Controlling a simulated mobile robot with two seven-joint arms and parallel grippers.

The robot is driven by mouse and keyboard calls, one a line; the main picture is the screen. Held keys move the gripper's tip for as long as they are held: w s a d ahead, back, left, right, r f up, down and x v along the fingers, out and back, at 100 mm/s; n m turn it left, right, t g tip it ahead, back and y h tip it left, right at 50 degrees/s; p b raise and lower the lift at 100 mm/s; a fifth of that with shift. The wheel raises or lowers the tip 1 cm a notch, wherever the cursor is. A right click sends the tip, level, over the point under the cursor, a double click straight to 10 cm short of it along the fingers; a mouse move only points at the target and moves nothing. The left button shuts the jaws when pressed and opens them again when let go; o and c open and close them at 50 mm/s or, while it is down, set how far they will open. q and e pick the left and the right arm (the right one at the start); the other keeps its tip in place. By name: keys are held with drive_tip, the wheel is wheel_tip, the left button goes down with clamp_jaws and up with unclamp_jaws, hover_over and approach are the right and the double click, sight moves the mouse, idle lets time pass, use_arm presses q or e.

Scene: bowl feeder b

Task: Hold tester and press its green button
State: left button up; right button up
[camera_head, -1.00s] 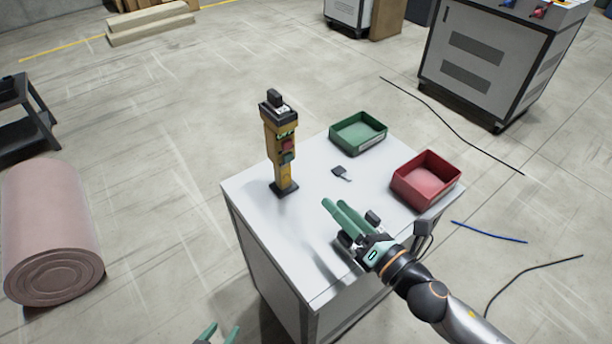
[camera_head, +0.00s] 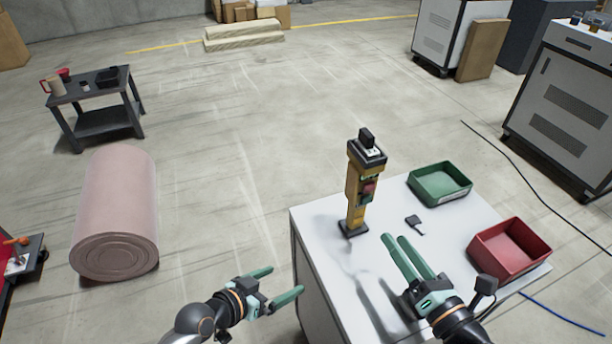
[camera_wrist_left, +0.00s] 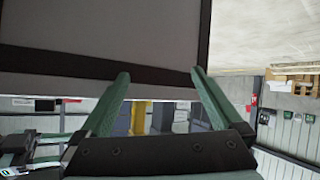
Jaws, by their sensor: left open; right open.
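The yellow tester (camera_head: 353,205) stands upright on a dark foot on the white table (camera_head: 320,240), with a dark piece on its top. A red patch and a green patch, probably buttons, show on its right side. My right gripper (camera_head: 402,256) is open and empty over the table, in front and to the right of the tester, apart from it. My left gripper (camera_head: 285,283) is open and empty, left of the table's near left edge and lower in the picture than the tester. In the left wrist view its two green fingers (camera_wrist_left: 160,85) are spread with nothing between them.
A green bin (camera_head: 440,198) and a red bin (camera_head: 478,258) stand on the table's right side. A small dark part (camera_head: 414,223) lies between tester and bins. The floor between is free.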

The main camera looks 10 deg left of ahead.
use_arm(q)
drive_tip(key=w+d+r+m+h, duration=0.2)
drive_tip(key=w+r+m+h, duration=0.15)
drive_tip(key=w+r, duration=0.55)
drive_tip(key=m+h, duration=0.4)
drive_tip(key=h, duration=0.2)
approach(355, 164)
drive_tip(key=shift+y, duration=0.25)
drive_tip(key=x, duration=1.2)
drive_tip(key=shift+w+d+r, duration=0.1)
drive_tip(key=shift+r, duration=0.05)
clamp_jaws()
use_arm(e)
clamp_jaws()
idle(1.1)
